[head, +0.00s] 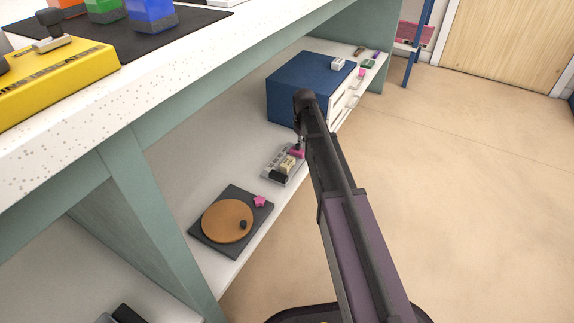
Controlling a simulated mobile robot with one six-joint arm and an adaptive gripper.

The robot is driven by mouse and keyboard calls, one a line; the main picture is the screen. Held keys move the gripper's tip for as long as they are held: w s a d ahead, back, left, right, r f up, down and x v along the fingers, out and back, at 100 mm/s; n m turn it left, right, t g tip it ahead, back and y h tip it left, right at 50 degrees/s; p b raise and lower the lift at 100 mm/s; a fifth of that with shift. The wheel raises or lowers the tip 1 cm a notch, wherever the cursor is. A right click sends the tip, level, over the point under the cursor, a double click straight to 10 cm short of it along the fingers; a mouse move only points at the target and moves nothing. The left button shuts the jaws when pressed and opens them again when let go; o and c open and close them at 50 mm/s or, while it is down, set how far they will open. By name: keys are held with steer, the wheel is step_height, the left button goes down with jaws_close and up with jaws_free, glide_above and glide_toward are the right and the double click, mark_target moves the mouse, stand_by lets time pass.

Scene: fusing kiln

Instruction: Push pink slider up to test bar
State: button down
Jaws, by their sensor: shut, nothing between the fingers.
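A small grey device (271,175) sits on the lower white shelf, left of my arm. It carries a pale cream block (288,164), possibly the test bar, though its markings are too small to read. A pink piece (298,153), which looks like the pink slider, is at the device's far right end, close to the pale block. I cannot tell whether they touch. My arm hides part of the device's right side.
A dark square plate with an orange disc (227,221) and a pink knob (260,201) is nearer on the shelf. A blue cabinet (300,85) with white drawers stands behind the device. The worktop (150,95) overhangs at left. The floor (470,200) at right is clear.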

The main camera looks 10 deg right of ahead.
mark_target(297, 152)
steer(key=shift+s+a, duration=0.85)
steer(key=shift+s, duration=0.3)
steer(key=shift+s+a, duration=0.8)
steer(key=shift+s, duration=0.3)
stand_by(1.2)
steer(key=shift+w+d, duration=0.45)
steer(key=shift+w, duration=0.15)
stand_by(0.5)
steer(key=shift+r, duration=0.1)
steer(key=shift+r+p, duration=2.9)
steer(key=shift+p, duration=0.15)
steer(key=shift+s, duration=0.1)
